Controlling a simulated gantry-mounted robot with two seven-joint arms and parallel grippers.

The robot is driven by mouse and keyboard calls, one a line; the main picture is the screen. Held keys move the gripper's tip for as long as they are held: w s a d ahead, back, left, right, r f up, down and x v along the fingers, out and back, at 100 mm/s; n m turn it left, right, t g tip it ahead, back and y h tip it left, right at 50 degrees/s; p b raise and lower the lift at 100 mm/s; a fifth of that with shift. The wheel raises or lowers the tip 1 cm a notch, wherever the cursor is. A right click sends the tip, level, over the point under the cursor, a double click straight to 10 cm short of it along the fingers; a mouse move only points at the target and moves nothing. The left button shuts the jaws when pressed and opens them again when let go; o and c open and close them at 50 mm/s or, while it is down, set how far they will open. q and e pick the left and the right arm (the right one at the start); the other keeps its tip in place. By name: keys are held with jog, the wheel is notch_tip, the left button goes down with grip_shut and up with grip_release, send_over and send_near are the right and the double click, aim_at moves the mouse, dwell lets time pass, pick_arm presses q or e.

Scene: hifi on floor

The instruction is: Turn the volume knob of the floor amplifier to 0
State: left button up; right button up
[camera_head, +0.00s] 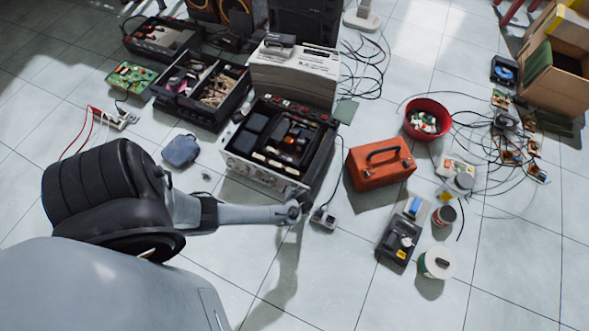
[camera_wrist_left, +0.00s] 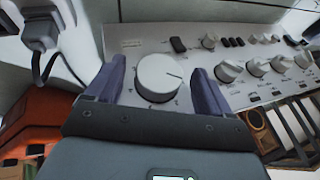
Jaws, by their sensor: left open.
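The floor amplifier (camera_head: 240,168) stands with its top open and its knob panel facing my left arm. In the left wrist view its white panel (camera_wrist_left: 130,38) carries a large round white volume knob (camera_wrist_left: 158,77). A dark pointer line on the knob points right and slightly up. My left gripper (camera_wrist_left: 157,88) is open, with one purple-grey finger on each side of the knob; small gaps show between fingers and knob. In the head view the left gripper (camera_head: 295,209) is at the amplifier's near right corner, with the large knob hidden. My right gripper is not in view.
Smaller knobs (camera_wrist_left: 229,71) and buttons lie right of the large knob. A power strip (camera_head: 323,217) with a plug and cable lies close beside the gripper. An orange toolbox (camera_head: 380,165) stands to the right. Bare floor tiles lie in front.

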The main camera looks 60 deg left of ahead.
pick_arm(q)
jog(key=shift+c, duration=0.5)
jog(key=c, duration=1)
jog(key=shift+o, duration=0.2)
jog(key=shift+s+a+f+n+t+h+b, duration=0.25)
jog(key=shift+n+t+h, duration=0.25)
jog(key=shift+t+h, duration=1.1)
jog(key=shift+s+a+f+n+t+h+b, duration=0.15)
jog(key=shift+a+n+t+h, duration=0.3)
jog(key=shift+t+h, duration=1.15)
jog(key=shift+s+a+f+n+t+h+b, duration=0.1)
jog(key=shift+s+a+n+t+h+b, duration=0.35)
jog(key=shift+t+h, duration=1.15)
jog(key=shift+w+d+h, duration=0.1)
jog(key=shift+d+h, duration=0.1)
jog(key=shift+h, duration=0.3)
